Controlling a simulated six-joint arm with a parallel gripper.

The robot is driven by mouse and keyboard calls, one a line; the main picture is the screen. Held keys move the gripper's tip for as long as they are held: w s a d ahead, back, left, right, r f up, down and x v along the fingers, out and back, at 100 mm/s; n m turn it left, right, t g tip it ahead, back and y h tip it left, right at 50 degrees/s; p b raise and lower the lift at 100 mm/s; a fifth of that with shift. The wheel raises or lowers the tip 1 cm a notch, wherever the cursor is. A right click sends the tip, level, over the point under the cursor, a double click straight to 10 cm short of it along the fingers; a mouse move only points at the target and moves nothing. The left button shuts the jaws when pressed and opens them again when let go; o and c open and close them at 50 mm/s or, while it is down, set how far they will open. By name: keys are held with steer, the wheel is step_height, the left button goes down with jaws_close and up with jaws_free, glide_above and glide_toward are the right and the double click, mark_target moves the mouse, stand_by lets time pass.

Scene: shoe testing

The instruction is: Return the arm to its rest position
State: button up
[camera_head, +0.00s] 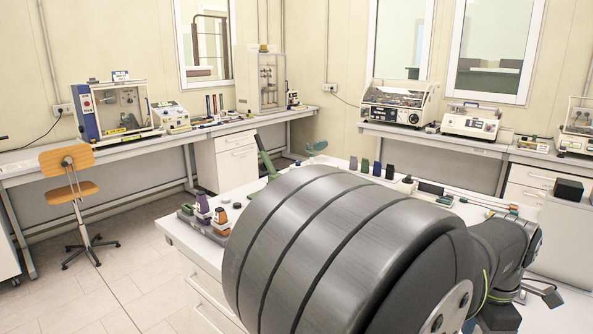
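My arm fills the foreground: a large grey ribbed link covers the lower middle, and darker joints with a yellow-green cable bend down at the right. A small dark metal piece (543,293) sticks out beside the lower right joints; it may be part of my gripper, but I cannot tell. No fingertips show clearly, so whether the gripper is open, shut or holding something is hidden. The arm stands in front of the white workbench (187,242) and hides much of its top.
On the workbench stand small purple and orange items (203,207), a green upright part (265,158) and several small dark blocks (377,168). A black box (568,189) is at the right. Testing machines line the wall benches. A wooden chair (70,181) stands on open floor at left.

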step_height(320, 180, down, 11)
steer(key=shift+r, duration=0.2)
steer(key=shift+f+m, duration=0.1)
steer(key=shift+m, duration=0.2)
steer(key=m, duration=1.2)
steer(key=shift+m, duration=2.3)
